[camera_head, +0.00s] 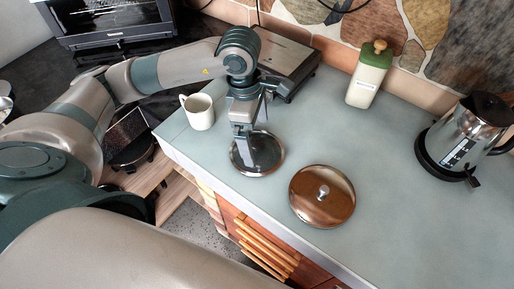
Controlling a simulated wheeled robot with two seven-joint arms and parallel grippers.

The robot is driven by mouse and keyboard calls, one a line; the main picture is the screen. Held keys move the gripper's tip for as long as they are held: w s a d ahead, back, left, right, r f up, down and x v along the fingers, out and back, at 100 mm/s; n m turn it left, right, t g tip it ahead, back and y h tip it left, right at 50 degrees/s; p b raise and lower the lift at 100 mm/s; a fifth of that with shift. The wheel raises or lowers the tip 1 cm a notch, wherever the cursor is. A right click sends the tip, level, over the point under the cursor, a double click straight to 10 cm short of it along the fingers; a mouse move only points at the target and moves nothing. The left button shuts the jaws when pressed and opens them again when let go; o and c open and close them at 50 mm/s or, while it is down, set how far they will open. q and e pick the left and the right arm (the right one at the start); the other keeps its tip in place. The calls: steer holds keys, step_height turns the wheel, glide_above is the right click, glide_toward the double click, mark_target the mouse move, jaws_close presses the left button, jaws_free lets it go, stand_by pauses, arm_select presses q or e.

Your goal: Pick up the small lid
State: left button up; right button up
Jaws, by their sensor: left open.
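Two round lids lie on the grey-green counter. The smaller lid (268,157), dark and shiny with a metal rim, lies near the counter's front edge. Its knob is hidden behind my gripper. My left gripper (243,132) points down over the left part of this lid, with its jaws open. I cannot tell whether the fingers touch the lid or are around its knob. The larger copper-brown lid (334,206) with a silver knob lies to the right, apart from the gripper. My right gripper is not in view.
A white mug (199,112) stands close left of the gripper. A flat grey appliance (283,52) is behind it. A green-and-white canister (368,77) stands by the stone wall, and a kettle (468,135) at the right. The counter (400,220) is clear at the front right.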

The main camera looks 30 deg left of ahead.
mark_target(257, 142)
arm_select(q)
step_height(257, 142, down, 3)
steer(key=shift+d+r+p, duration=0.1)
steer(key=shift+p, duration=0.6)
steer(key=shift+d+f, duration=0.1)
steer(key=shift+f, duration=0.45)
